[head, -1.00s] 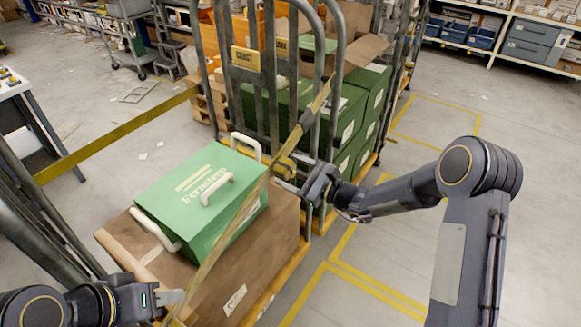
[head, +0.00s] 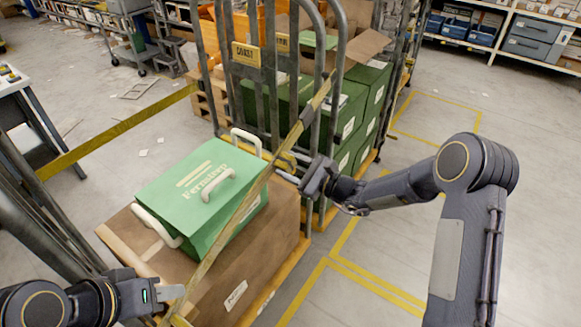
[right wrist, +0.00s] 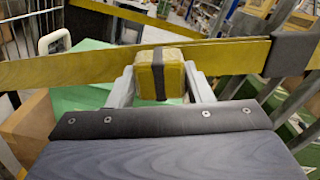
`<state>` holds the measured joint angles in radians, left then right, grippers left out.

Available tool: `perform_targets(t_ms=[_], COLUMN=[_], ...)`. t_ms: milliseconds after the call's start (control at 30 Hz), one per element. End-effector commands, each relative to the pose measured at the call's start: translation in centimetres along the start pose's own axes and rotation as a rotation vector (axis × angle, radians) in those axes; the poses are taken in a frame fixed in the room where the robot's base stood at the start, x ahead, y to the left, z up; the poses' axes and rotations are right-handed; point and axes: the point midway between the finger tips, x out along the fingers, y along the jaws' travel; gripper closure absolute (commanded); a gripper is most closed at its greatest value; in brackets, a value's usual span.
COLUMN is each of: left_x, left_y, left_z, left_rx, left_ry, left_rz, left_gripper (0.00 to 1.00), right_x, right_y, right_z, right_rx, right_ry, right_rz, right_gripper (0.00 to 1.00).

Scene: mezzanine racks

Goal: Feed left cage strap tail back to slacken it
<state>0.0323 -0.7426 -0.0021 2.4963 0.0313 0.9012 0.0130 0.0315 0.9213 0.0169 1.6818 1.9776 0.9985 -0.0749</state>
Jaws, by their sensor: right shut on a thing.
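The yellow strap (head: 238,217) runs diagonally across the left cage, over a brown box (head: 225,280) and past the green case (head: 200,195). A dark buckle (right wrist: 290,52) sits on the strap, at the right in the right wrist view. My right gripper (head: 284,177) is beside the cage's upright bars; in its wrist view the fingers (right wrist: 160,78) are shut on a yellow strap tail bundle (right wrist: 174,76) with a dark band, in front of the strap. My left gripper (head: 172,293) is beside the strap's lower end; its finger gap is unclear.
Another length of yellow strap (head: 120,130) stretches to the left post. Behind, a cage holds several green crates (head: 368,100) and an open carton (head: 355,50). Grey tube bars (head: 316,110) stand close to my right gripper. Floor at the right is clear, with yellow lines (head: 375,285).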

Motion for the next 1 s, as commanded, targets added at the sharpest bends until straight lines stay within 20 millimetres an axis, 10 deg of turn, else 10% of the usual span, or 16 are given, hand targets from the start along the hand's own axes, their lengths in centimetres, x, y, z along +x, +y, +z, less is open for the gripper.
perform_targets(t_ms=[300,667,700,1000], left_x=[1.2,1.1,1.1,1.1], left_y=[-0.5,-0.5,-0.5,-0.5], left_z=[0.6,0.6,0.6,0.6], left_rx=[0.0,0.0,0.0,0.0], left_ry=[0.0,0.0,0.0,0.0], left_rz=[0.0,0.0,0.0,0.0], left_gripper=[0.64,0.64,0.64,0.64], right_x=[-0.2,-0.2,-0.3,-0.2], right_y=[-6.9,-7.6,-7.6,-7.3], right_z=[0.1,0.3,0.3,0.2], right_rx=[-0.007,-0.005,-0.005,-0.004], right_ry=[-0.004,-0.002,-0.002,-0.002], right_rz=[-0.02,-0.022,-0.022,-0.015], right_gripper=[0.95,0.95,0.49,0.33])
